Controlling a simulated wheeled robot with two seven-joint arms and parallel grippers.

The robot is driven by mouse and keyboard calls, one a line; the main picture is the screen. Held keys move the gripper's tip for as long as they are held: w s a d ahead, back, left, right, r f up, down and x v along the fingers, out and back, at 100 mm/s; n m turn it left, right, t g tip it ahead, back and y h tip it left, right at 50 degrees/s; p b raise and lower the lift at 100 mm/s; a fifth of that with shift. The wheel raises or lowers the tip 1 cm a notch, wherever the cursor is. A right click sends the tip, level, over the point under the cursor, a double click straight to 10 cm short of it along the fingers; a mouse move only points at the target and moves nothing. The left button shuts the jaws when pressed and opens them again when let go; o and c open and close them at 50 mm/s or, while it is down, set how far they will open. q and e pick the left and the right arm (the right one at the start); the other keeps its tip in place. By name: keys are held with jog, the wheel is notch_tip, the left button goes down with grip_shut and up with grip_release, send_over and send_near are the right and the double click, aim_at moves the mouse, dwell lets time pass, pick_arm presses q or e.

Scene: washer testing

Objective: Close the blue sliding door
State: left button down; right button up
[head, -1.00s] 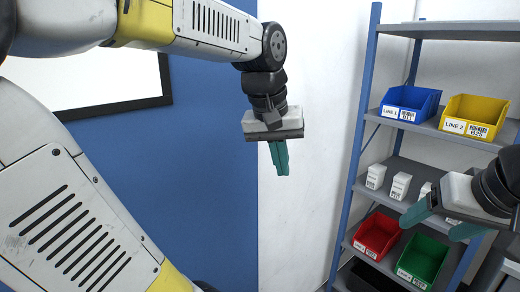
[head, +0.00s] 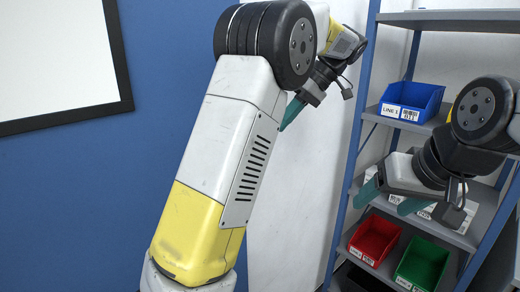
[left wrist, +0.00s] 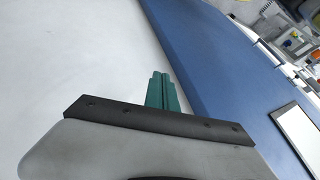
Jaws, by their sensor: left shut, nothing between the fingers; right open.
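A large blue panel (head: 160,60), which looks like the sliding door, fills the left of the head view. Its right edge meets a white wall, partly behind my left arm. In the left wrist view the blue panel (left wrist: 215,60) runs diagonally, to the right of the fingers. My left gripper (head: 291,112) is shut and empty, its teal fingers in front of the white wall, right of the panel. The closed fingers show in the left wrist view (left wrist: 163,92), close to the panel's edge; contact cannot be told. My right gripper (head: 390,199) is open and empty before the shelf.
A blue-framed shelf rack (head: 362,110) stands at the right with a blue bin (head: 410,100), a red bin (head: 375,240) and a green bin (head: 422,264). A black-framed white board (head: 55,60) is on the blue panel.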

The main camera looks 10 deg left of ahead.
pick_arm(q)
jog(key=s+a+f, duration=0.4)
jog(key=a+f, duration=0.2)
jog(key=a, duration=0.1)
jog(key=shift+s+a+f, duration=0.15)
jog(key=shift+s+f, duration=0.05)
jog(key=shift+f, duration=0.05)
